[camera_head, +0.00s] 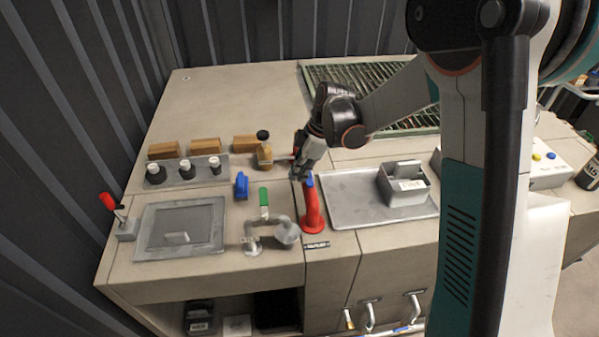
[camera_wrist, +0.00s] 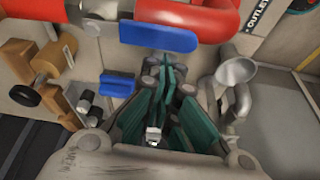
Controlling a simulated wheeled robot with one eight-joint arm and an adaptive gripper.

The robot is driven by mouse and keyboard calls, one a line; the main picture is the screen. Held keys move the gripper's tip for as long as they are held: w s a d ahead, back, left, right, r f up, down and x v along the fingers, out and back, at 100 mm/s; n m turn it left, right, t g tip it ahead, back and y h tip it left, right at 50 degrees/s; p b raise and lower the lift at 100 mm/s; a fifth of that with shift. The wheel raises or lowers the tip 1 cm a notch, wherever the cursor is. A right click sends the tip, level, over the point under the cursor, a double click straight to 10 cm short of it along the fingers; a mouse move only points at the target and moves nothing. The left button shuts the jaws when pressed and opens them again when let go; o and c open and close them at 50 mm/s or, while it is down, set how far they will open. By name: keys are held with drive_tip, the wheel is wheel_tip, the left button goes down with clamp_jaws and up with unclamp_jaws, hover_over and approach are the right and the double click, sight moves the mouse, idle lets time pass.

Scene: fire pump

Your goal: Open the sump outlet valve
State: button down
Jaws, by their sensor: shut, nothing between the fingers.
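A red curved pipe (camera_head: 312,211) stands on the bench with a small blue handle (camera_head: 309,180) near its top. In the wrist view the red pipe (camera_wrist: 200,22) crosses the top, with the flat blue handle (camera_wrist: 158,36) in front of it. A label reading "OUTLET" (camera_wrist: 258,16) lies beside the pipe. My gripper (camera_head: 298,174) is just beside the top of the red pipe, close to the blue handle. In the wrist view its teal fingers (camera_wrist: 165,78) are together and empty, below the blue handle in the picture. I cannot tell whether they touch it.
A grey bent pipe with a green handle (camera_head: 264,198) stands left of the red pipe. A separate blue part (camera_head: 241,185) and a brass fitting with a black knob (camera_head: 264,154) are near. A metal tray (camera_head: 350,204) with a grey box (camera_head: 405,184) lies right.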

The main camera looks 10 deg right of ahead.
drive_tip(key=a, duration=0.4)
drive_tip(key=p+v, duration=0.2)
drive_tip(key=v, duration=0.8)
drive_tip(key=shift+w+p, duration=0.15)
drive_tip(key=shift+p, duration=0.25)
drive_tip(key=shift+d+r, duration=0.1)
